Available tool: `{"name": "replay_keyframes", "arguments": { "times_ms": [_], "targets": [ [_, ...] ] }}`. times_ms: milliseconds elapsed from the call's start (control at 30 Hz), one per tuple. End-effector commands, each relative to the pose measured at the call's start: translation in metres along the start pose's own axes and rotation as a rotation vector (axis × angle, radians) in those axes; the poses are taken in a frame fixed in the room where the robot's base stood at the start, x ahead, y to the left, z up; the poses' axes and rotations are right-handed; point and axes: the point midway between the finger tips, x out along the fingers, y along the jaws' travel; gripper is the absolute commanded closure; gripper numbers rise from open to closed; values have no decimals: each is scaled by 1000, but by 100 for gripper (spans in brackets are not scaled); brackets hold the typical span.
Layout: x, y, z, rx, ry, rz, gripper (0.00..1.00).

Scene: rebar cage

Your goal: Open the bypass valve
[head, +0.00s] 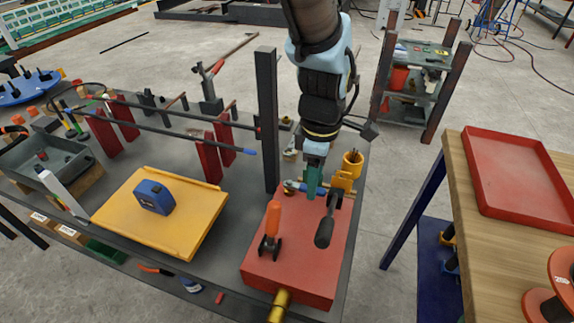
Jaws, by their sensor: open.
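A red block (292,265) stands at the right end of the grey workbench and carries valve-like fittings. One has an upright orange handle (273,218) on a dark base. To its right is a black lever handle (324,233), tilted toward the front. A brass pipe end (279,306) sticks out of the block's front. I cannot tell which fitting is the bypass valve. My gripper (315,188) is open and points down over the back of the block, behind the black handle. The handle and yellow parts partly hide its fingertips, and I cannot tell whether they touch anything.
A dark upright post (267,120) stands just left of my arm. A yellow board (165,212) with a blue tape measure (154,197) lies left. A wooden table (455,170) with a red tray (520,180) stands right.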

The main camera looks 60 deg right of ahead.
Motion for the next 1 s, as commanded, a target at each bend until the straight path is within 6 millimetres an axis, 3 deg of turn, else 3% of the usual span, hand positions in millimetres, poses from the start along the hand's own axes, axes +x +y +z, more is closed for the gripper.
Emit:
{"name": "replay_keyframes", "arguments": {
  "times_ms": [500, 700, 1000],
  "targets": [
    [-89, 1, 0, 1, -2, 4, 48],
    [-101, 0, 0, 0, 0, 1, 48],
    [-101, 0, 0, 0, 0, 1, 48]
  ]
}}
